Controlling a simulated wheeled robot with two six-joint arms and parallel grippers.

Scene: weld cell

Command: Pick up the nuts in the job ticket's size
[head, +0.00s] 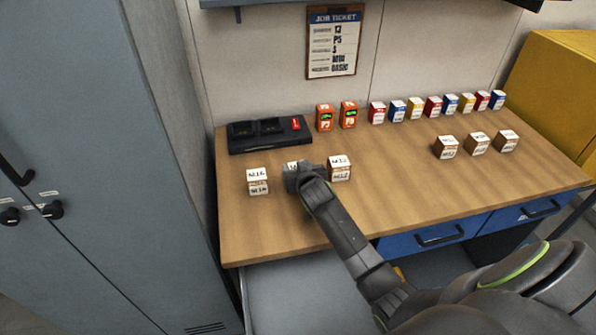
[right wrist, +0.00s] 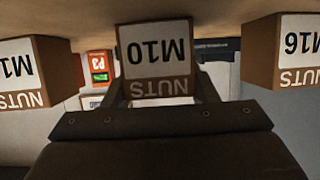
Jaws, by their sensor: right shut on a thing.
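The job ticket (head: 333,42) hangs on the wall behind the bench; its small print is too blurred to read surely. Three nut boxes stand at the bench's left: one marked M16 (head: 258,181), a middle one (head: 292,165) mostly behind my gripper, and one that looks like M12 (head: 340,168). My right gripper (head: 297,175) is shut on the middle box. In the right wrist view, upside down, that box reads NUTS M10 (right wrist: 155,55) between the fingers. The M16 box (right wrist: 298,50) and the other box (right wrist: 30,75) flank it, apart. My left gripper is not in view.
Several small coloured boxes (head: 415,108) line the back. Three more boxes (head: 477,143) stand at the right. The bench front (head: 400,205) is clear. A grey cabinet (head: 90,150) rises at left.

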